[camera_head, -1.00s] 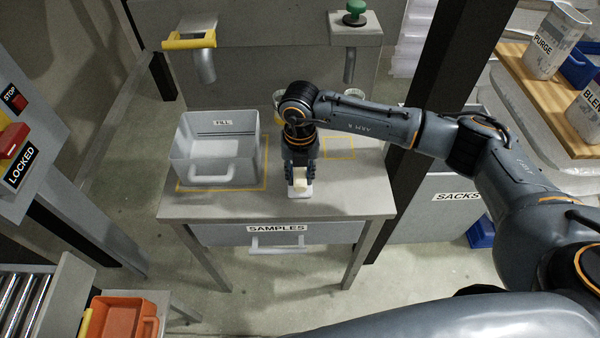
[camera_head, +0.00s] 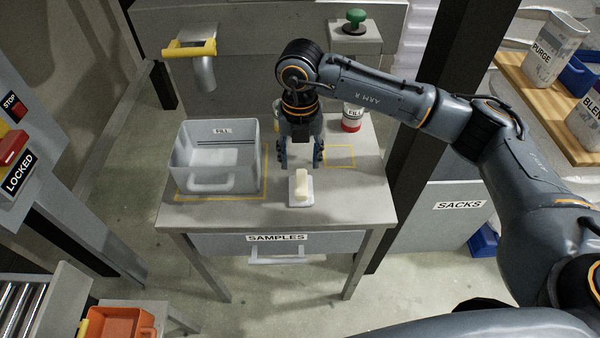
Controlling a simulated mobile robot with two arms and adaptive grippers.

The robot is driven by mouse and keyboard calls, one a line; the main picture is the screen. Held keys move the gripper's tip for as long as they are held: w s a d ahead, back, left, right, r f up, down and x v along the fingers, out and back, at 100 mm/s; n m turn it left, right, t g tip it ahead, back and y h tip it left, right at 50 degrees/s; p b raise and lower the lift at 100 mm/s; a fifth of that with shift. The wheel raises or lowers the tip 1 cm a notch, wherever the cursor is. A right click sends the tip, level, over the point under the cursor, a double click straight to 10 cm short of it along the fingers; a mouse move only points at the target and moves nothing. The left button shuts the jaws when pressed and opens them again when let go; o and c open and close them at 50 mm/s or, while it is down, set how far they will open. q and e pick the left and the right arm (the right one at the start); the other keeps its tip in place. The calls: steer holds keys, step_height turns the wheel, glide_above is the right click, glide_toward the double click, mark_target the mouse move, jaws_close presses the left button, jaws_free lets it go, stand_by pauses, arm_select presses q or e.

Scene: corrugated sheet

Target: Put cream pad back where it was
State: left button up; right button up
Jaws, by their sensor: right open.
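The cream pad (camera_head: 301,184) is a small pale block on a white base plate (camera_head: 293,201), on the grey table near its front middle. My right gripper (camera_head: 302,164) hangs above and behind the pad, pointing down, with its dark fingers apart and nothing between them. The pad is clear of the fingers. My left gripper is not in view.
A grey bin (camera_head: 216,160) labelled FILL stands in a yellow outline on the table's left. An empty yellow outline (camera_head: 340,156) lies right of my gripper. A red-and-white container (camera_head: 352,118) stands behind it. The SAMPLES drawer (camera_head: 215,243) is below.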

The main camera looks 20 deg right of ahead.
steer(key=shift+r, duration=1.45)
steer(key=shift+a, duration=0.1)
